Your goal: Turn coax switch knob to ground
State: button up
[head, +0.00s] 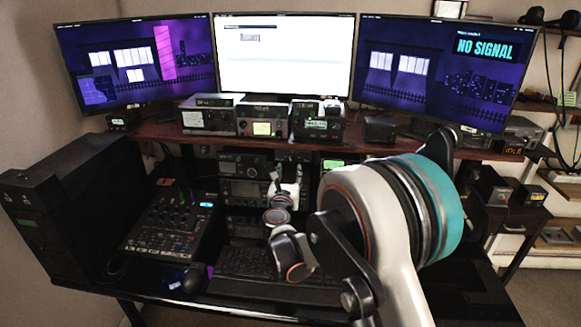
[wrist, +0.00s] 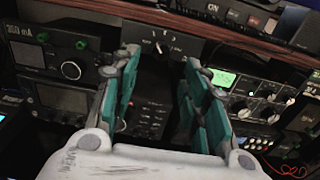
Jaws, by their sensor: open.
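In the wrist view, a dark switch box hangs under the wooden shelf edge. A small knob, which looks like the coax switch knob (wrist: 160,47), sits on its front with a light pointer and small markings above. The markings are too small to read surely, so I cannot tell its exact setting. My gripper (wrist: 160,72) is open, with its green-padded fingers apart on either side of the knob's line. The fingers look short of the knob and hold nothing. In the head view, my gripper (head: 290,168) is just below the shelf and the knob cannot be made out.
The wooden shelf (head: 400,143) runs just above my gripper. A radio with a large round knob (wrist: 70,70) is at left, and a unit with a green screen (wrist: 222,78) and several knobs is at right. A mixer (head: 168,228) and keyboard (head: 250,264) lie on the desk below.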

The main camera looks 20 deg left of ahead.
aim_at(292, 162)
jog(key=b+x, duration=0.1)
jog(key=x, duration=0.6)
jog(key=shift+d, duration=0.1)
grip_shut()
